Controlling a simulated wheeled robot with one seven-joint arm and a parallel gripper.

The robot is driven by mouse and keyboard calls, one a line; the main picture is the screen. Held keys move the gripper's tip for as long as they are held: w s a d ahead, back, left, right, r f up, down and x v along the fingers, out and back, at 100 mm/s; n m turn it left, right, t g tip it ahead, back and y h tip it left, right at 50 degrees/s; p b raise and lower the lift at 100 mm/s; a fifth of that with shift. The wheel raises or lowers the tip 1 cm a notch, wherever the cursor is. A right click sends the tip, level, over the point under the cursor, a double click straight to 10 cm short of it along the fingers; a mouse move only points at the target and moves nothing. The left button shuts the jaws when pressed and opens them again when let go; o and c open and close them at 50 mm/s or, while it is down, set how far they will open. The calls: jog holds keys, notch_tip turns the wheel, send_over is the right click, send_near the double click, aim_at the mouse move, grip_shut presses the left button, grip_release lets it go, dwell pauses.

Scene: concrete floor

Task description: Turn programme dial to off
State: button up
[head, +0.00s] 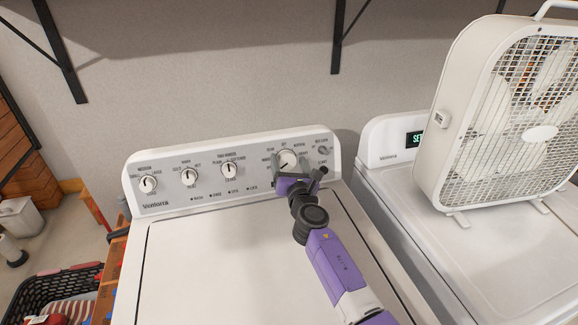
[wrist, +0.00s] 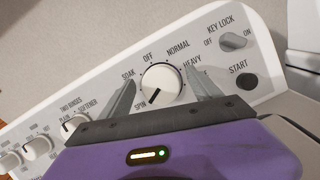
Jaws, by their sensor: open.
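The programme dial (head: 287,160) is the large round white knob at the right of the washer's control panel. In the wrist view the dial (wrist: 161,84) has a dark pointer mark aimed at its lower left, near the SPIN label. The OFF label (wrist: 148,58) is printed above it. My gripper (wrist: 160,88) is open, with one grey finger on each side of the dial. I cannot tell whether the fingers touch it. In the head view my gripper (head: 301,182) is in front of the panel, just below the dial.
Three smaller knobs, one of them here (head: 229,170), sit left on the panel. A KEY LOCK switch (wrist: 235,41) and START button (wrist: 244,81) are close on the right. A box fan (head: 500,120) stands on the neighbouring machine. The washer lid (head: 220,260) is bare.

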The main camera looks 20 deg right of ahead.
jog(key=shift+c, duration=0.2)
jog(key=c, duration=1.3)
jog(key=shift+c, duration=0.2)
jog(key=shift+m, duration=0.4)
jog(key=m+h, duration=0.1)
jog(key=m, duration=0.2)
jog(key=m+g+h, duration=0.1)
jog(key=m, duration=0.2)
jog(key=shift+m+b, duration=0.4)
jog(key=m+g, duration=0.1)
jog(key=m, duration=0.2)
jog(key=m+g+h, duration=0.1)
jog(key=m, duration=0.2)
jog(key=shift+f, duration=0.1)
jog(key=m+g, duration=0.1)
jog(key=m, duration=0.2)
jog(key=m+g, duration=0.1)
jog(key=m, duration=0.2)
jog(key=m+g+y, duration=0.1)
jog(key=m, duration=0.4)
jog(key=shift+f, duration=0.1)
